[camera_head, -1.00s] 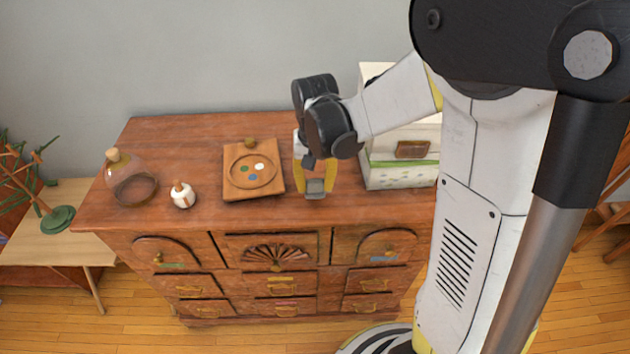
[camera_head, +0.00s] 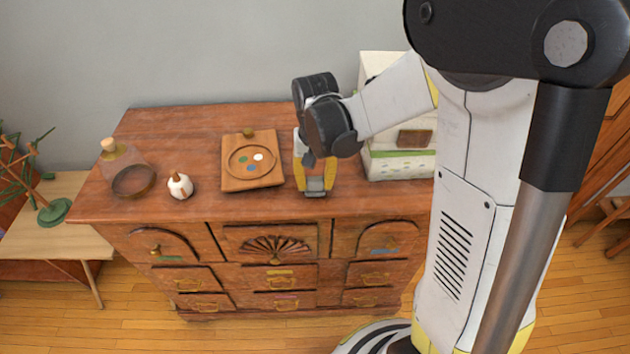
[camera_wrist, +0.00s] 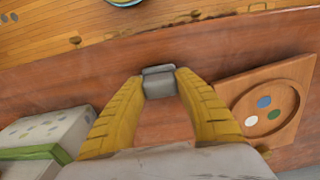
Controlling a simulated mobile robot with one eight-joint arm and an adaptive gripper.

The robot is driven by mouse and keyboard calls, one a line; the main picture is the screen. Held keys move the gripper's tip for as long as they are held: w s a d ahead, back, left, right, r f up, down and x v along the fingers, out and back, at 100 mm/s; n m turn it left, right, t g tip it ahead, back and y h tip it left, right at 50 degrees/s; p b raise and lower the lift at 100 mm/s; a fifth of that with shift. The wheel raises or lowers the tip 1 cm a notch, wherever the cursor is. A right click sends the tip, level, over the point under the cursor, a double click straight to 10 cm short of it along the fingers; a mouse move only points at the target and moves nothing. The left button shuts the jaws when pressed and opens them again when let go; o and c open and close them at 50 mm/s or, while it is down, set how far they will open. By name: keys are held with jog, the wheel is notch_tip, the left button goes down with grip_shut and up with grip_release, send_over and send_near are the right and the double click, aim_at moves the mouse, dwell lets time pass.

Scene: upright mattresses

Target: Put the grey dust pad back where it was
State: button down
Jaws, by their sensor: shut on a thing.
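The grey dust pad (camera_wrist: 159,82) is a small grey block held between the yellow fingertips of my gripper (camera_wrist: 160,88) in the wrist view. In the head view the pad (camera_head: 315,185) shows below the fingers, over the front part of the wooden dresser top (camera_head: 210,208). My gripper (camera_head: 315,180) points down and is shut on the pad. I cannot tell whether the pad touches the dresser top. The place the pad came from is not marked in these frames.
Left of my gripper is a wooden tray (camera_head: 235,183) with coloured discs. Further left are a small white jar (camera_head: 180,187) and a glass bottle (camera_head: 125,160). A pale box with a green band (camera_head: 385,165) stands to the right. The dresser's front edge is close.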

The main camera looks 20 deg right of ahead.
jog(key=shift+f, duration=0.3)
jog(key=c, duration=0.9)
grip_release()
notch_tip(320, 180, up, 12)
jog(key=shift+s+f+n+t+b, duration=0.15)
jog(key=shift+s+n+t+b, duration=0.5)
jog(key=shift+s+t, duration=1)
jog(key=shift+s+f+n+t+b, duration=0.1)
jog(key=shift+s+n+t+b, duration=0.55)
jog(key=shift+s, duration=1.95)
jog(key=shift+s+f+n+t+b, duration=0.15)
jog(key=shift+s+n+t+b, duration=0.45)
jog(key=shift+s+t, duration=1.1)
